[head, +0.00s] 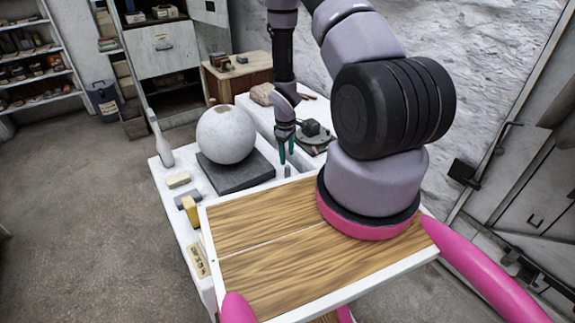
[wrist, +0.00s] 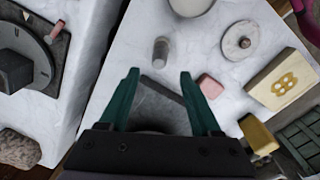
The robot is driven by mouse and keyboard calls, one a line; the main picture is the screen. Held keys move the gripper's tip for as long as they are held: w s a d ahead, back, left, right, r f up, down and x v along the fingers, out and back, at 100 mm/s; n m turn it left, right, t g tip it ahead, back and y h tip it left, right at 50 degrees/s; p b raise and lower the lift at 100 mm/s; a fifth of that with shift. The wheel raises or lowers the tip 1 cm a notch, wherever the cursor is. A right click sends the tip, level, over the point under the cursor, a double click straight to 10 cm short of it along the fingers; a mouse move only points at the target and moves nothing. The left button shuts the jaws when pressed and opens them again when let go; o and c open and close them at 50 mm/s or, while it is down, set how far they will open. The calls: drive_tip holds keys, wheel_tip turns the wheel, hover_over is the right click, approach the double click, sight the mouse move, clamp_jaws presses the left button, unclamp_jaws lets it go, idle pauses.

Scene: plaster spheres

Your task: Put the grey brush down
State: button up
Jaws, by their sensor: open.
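My gripper (head: 287,153) has teal fingers and points down over the white table. In the wrist view its fingers (wrist: 158,82) are spread with nothing held between them. A small grey upright cylinder (wrist: 161,50) stands on the white top beyond the fingertips. It also shows just below my gripper in the head view (head: 287,171). It may be the grey brush, but its bristles cannot be made out. It is apart from both fingers. A dark grey flat surface shows between the fingers, partly hidden by my gripper.
A plaster sphere (head: 225,134) rests on a dark slab (head: 236,178) left of my gripper. A turntable (head: 316,146) lies to the right. A yellow block (head: 190,211) and a cream block (wrist: 283,80) stand along the table. A wooden board (head: 270,262) lies in front.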

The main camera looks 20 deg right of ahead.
drive_tip(key=shift+r, duration=1.15)
wheel_tip(320, 180, up, 32)
drive_tip(key=a+r+m+t, duration=0.1)
drive_tip(key=a+m+t, duration=0.15)
drive_tip(key=m, duration=0.35)
drive_tip(key=s+a+r+m+t+y, duration=0.1)
drive_tip(key=s+a+r+m+t, duration=0.1)
drive_tip(key=s+r, duration=0.8)
drive_tip(key=s+a+r+m+t+y, duration=0.1)
drive_tip(key=s+a+r+m+t, duration=0.1)
drive_tip(key=s+r, duration=0.9)
drive_tip(key=shift+s+a+r+m+y, duration=0.15)
drive_tip(key=shift+s+a+m+y, duration=0.15)
drive_tip(key=shift+a+m, duration=0.5)
drive_tip(key=shift+d+t, duration=0.1)
drive_tip(key=shift+t, duration=0.15)
